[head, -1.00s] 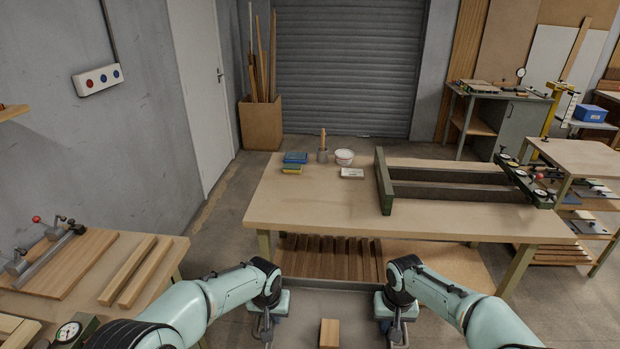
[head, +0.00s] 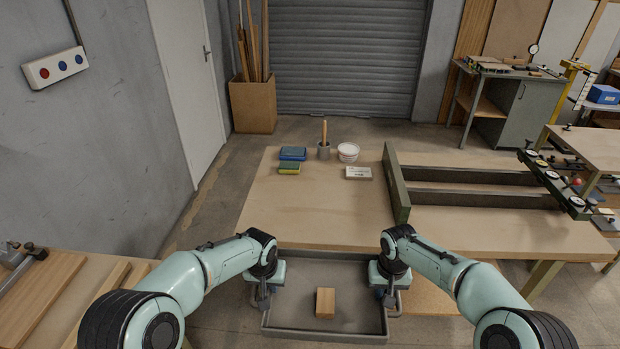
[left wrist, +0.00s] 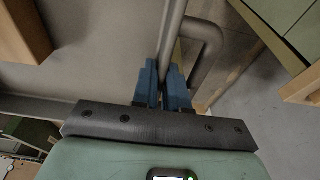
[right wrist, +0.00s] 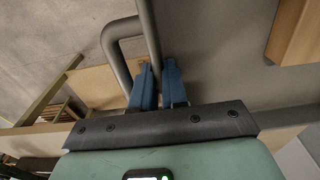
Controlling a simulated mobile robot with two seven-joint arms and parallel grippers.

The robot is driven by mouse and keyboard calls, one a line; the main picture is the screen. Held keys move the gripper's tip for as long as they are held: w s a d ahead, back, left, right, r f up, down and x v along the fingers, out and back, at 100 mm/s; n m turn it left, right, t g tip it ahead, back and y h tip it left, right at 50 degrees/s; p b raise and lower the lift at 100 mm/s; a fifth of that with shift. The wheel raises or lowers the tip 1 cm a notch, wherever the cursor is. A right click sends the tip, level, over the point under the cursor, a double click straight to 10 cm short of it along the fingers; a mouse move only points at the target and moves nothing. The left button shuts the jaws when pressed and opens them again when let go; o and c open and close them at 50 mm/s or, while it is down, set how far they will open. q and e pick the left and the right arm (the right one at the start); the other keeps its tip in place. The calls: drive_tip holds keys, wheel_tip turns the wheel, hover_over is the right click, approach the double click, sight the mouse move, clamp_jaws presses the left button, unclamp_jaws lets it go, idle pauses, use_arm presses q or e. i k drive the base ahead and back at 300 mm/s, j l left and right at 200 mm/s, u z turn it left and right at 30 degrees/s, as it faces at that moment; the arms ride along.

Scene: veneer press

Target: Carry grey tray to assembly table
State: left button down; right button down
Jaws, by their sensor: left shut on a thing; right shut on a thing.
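The grey tray (head: 345,308) is held between my two arms at the near edge of the wooden table, low in the head view. A small wooden block (head: 325,302) lies in it. My left gripper (head: 263,296) is shut on the tray's left handle, and the left wrist view shows its blue fingers (left wrist: 164,85) around the grey bar. My right gripper (head: 388,294) is shut on the right handle, with its blue fingers (right wrist: 158,85) around the bar in the right wrist view. The assembly table (head: 320,205) is straight ahead. I cannot tell whether the tray touches it.
On the table stand a cup with a brush (head: 323,150), a white bowl (head: 348,152), a blue box (head: 293,153), a sponge (head: 289,168) and a white card (head: 358,173). A green-ended frame (head: 397,185) occupies the right side. The table's front left is clear. A workbench (head: 85,290) stands at left.

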sight(308, 217)
drive_tip(key=i+j, duration=0.15)
drive_tip(key=i, duration=0.3)
drive_tip(key=i+j, duration=0.1)
drive_tip(key=i, duration=0.35)
drive_tip(key=i+j, duration=0.15)
drive_tip(key=i, duration=0.3)
